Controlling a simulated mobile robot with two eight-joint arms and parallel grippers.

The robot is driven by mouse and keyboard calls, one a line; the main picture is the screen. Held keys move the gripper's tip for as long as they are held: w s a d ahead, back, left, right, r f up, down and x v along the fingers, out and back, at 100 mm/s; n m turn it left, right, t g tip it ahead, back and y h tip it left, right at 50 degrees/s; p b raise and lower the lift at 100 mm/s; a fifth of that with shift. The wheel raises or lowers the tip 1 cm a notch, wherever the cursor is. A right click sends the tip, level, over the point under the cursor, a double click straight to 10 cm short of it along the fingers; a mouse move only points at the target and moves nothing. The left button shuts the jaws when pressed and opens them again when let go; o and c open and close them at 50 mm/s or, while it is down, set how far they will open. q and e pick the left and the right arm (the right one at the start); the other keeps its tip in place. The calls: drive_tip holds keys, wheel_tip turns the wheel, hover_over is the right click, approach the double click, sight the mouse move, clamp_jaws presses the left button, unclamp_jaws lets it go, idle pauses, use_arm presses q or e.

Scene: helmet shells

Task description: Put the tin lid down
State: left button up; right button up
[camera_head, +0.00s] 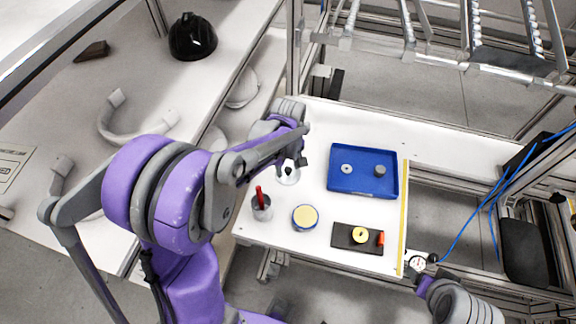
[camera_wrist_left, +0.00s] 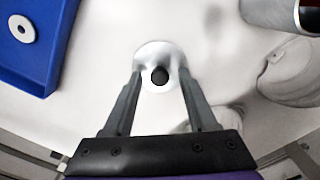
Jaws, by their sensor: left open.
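The tin lid (camera_head: 288,178) is a pale disc with a black knob, lying on the white table, knob up, left of the blue tray. In the left wrist view the lid (camera_wrist_left: 150,51) shows between and beyond my fingertips. My left gripper (camera_head: 298,164) is open over the lid; in the wrist view its fingers (camera_wrist_left: 158,76) stand apart either side of the knob, with no visible grip on it. A round blue-rimmed tin (camera_head: 305,218) with a pale yellow top stands nearer the front. My right arm shows at the lower right; its jaws are not clear.
The blue tray (camera_head: 345,192) holds a pale ring and a grey round part. A metal cup (camera_head: 262,209) with a red item stands at the left. A dark mat (camera_head: 343,238) carries a yellow round part and a red piece. A yellow strip (camera_head: 404,215) runs along the right edge.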

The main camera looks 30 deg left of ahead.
sight(288, 169)
use_arm(q)
drive_tip(key=shift+r, duration=0.5)
wheel_tip(288, 169, up, 11)
drive_tip(key=p, duration=0.1)
drive_tip(key=s+d+f+m+t, duration=0.1)
drive_tip(key=s+d+m+t, duration=0.2)
drive_tip(key=s+m, duration=0.3)
drive_tip(key=s+d+f+m+t, duration=0.1)
drive_tip(key=s+d+m+t, duration=0.1)
drive_tip(key=s+m, duration=0.3)
drive_tip(key=s+d, duration=0.1)
drive_tip(key=s, duration=0.2)
drive_tip(key=shift+d+f+m+t, duration=0.3)
drive_tip(key=shift+d+m+t, duration=0.1)
drive_tip(key=shift+s, duration=0.15)
